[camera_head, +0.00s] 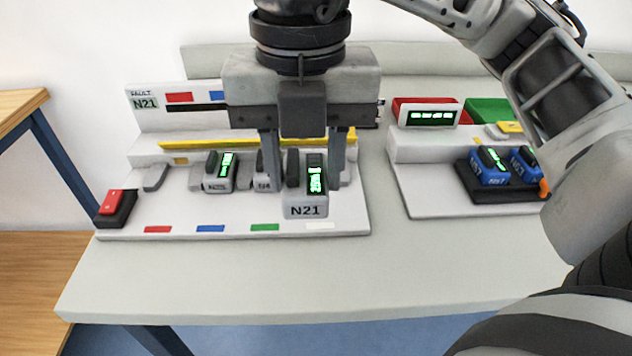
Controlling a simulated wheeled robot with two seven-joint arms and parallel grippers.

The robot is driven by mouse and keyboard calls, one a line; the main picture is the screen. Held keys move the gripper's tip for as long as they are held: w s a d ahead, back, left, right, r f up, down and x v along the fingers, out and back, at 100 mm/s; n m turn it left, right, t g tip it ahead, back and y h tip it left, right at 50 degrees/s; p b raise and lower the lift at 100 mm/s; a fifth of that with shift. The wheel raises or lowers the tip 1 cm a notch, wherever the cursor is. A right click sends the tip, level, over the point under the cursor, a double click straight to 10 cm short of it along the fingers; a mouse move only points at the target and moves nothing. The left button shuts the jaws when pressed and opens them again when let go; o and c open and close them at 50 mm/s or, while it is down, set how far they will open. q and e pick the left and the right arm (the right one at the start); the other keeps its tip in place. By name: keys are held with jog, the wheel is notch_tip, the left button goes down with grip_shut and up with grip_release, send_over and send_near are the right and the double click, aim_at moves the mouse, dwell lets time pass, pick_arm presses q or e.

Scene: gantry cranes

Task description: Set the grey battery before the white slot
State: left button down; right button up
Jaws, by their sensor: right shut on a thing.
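My right gripper (305,184) comes down from the top and is shut on a grey battery (305,210) labelled N21, with a lit green display. The battery is over the front right part of the left white station (190,220). A white mark (321,226) lies on the station's front edge, just right of and below the battery in the picture. I cannot tell whether the battery touches the surface. Behind it, grey batteries N25 (217,182) and N24 (263,184) stand in a row, N24 partly hidden by a gripper finger. My left gripper is not in view.
Red (158,229), blue (210,228) and green (265,227) marks line the front edge. A red switch (113,204) sits at the left corner. A second station (425,190) holds blue batteries (489,168) in a black tray. The table front (300,285) is clear.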

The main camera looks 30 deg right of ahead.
jog(key=w+d+f, duration=0.6)
jog(key=w+f, duration=0.1)
jog(key=shift+d+f, duration=0.1)
jog(key=f, duration=0.3)
jog(key=shift+w+d+f, duration=0.2)
jog(key=shift+d+f, duration=0.15)
jog(key=shift+f, duration=0.05)
jog(key=shift+f+b, duration=0.4)
jog(key=shift+b, duration=0.1)
jog(key=o, duration=1.1)
jog(key=shift+r, duration=0.1)
notch_tip(320, 180, up, 12)
jog(key=shift+a+r+p, duration=0.1)
jog(key=shift+r+p, duration=0.1)
jog(key=shift+p, duration=0.55)
